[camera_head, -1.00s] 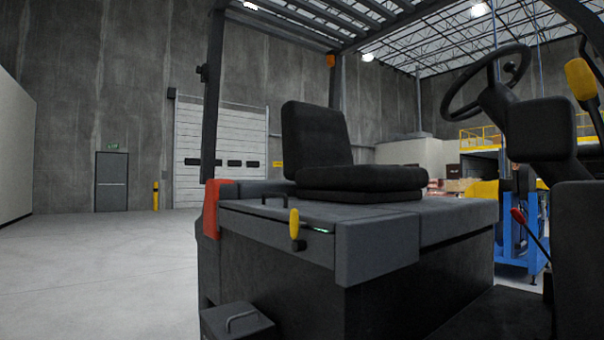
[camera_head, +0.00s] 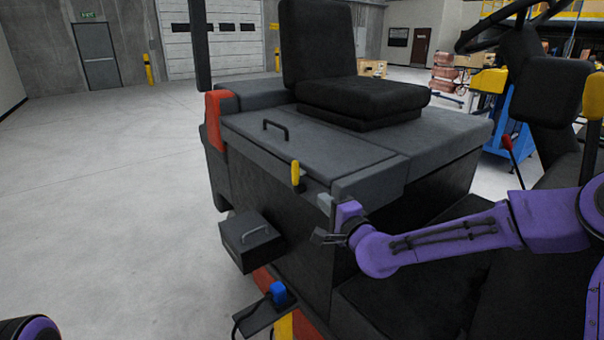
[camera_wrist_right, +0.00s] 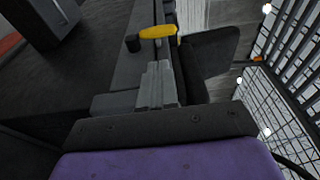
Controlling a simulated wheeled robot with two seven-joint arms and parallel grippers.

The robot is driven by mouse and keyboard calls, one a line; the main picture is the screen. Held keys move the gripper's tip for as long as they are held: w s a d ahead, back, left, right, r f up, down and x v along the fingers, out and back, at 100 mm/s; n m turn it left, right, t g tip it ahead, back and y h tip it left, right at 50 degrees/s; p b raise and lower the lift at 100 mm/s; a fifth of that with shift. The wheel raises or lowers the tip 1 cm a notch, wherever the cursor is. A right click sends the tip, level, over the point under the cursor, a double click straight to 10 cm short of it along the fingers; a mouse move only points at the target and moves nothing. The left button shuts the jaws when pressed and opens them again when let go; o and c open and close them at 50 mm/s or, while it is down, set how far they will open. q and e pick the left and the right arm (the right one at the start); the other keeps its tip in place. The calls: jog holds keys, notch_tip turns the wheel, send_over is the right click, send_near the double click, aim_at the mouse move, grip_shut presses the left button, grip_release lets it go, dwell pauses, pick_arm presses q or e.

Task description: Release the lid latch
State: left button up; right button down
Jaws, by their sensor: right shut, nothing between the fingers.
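The yellow-handled lid latch (camera_head: 296,173) stands upright on a dark pivot at the front edge of the grey lid (camera_head: 300,146). My right gripper (camera_head: 324,201) is just right of and below the latch, apart from it. In the right wrist view, the latch handle (camera_wrist_right: 158,32) lies across the picture beyond the fingertips (camera_wrist_right: 157,68). The fingers are together and empty. The lid lies flat and closed, with a black grab handle (camera_head: 276,127) on top. My left gripper is out of view; only a bit of purple and black shows at the lower left.
A black seat (camera_head: 362,96) stands behind the lid. A dark box with a handle (camera_head: 252,241) juts from the truck's side, above a blue plug (camera_head: 278,291). The steering column (camera_head: 545,95) and a red lever (camera_head: 507,146) are at right. The floor at left is clear.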

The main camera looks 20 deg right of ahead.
aim_at(297, 173)
jog(key=w+p, duration=0.1)
jog(key=w, duration=0.3)
jog(key=w+a+p, duration=0.1)
jog(key=w+p, duration=0.1)
jog(key=w, duration=0.2)
jog(key=w+a+p, duration=0.1)
jog(key=w, duration=0.3)
jog(key=shift+w+r, duration=0.15)
jog(key=shift+w, duration=0.15)
jog(key=shift+w+p, duration=0.35)
jog(key=shift+w, duration=0.25)
